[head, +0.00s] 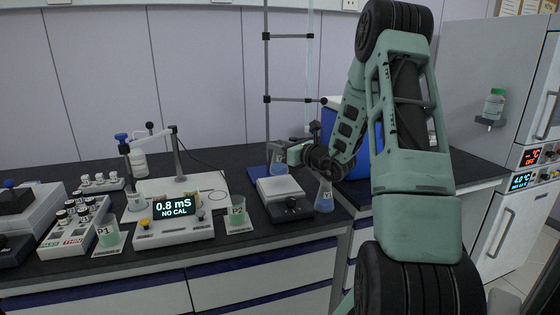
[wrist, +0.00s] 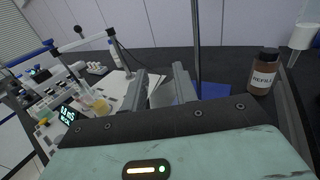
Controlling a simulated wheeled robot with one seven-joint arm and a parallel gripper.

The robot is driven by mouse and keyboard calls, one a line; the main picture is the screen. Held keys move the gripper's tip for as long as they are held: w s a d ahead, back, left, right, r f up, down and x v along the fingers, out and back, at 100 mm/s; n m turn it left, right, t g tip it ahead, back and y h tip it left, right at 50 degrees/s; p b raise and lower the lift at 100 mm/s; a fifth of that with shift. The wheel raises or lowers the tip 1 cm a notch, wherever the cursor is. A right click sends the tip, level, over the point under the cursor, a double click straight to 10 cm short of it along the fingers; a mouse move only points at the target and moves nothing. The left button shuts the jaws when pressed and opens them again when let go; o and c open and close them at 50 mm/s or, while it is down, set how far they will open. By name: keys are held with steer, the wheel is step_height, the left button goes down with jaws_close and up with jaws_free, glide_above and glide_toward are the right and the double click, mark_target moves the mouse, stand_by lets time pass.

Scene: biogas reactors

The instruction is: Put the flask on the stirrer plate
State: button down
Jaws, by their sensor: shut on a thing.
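A small flask with bluish liquid (head: 280,169) is held by my gripper (head: 282,151) above the stirrer plate's rear edge. I cannot tell if its base touches the plate. The stirrer plate (head: 280,187) has a pale square top and a dark front with a knob. A second, labelled conical flask with blue liquid (head: 324,197) stands just right of the stirrer plate. In the wrist view my gripper's two fingers (wrist: 160,88) are close together; the flask is mostly hidden behind my gripper body.
A conductivity meter (head: 174,208) reading 0.8 mS stands left, with beakers P1 (head: 109,235) and P2 (head: 237,213) beside it. A tall stand (head: 267,75) rises behind the plate. In the wrist view a brown bottle (wrist: 262,75) stands at the right.

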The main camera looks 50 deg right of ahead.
mark_target(280, 158)
steer(key=shift+f, duration=2)
steer(key=shift+f, duration=0.15)
steer(key=c, duration=1.1)
jaws_free()
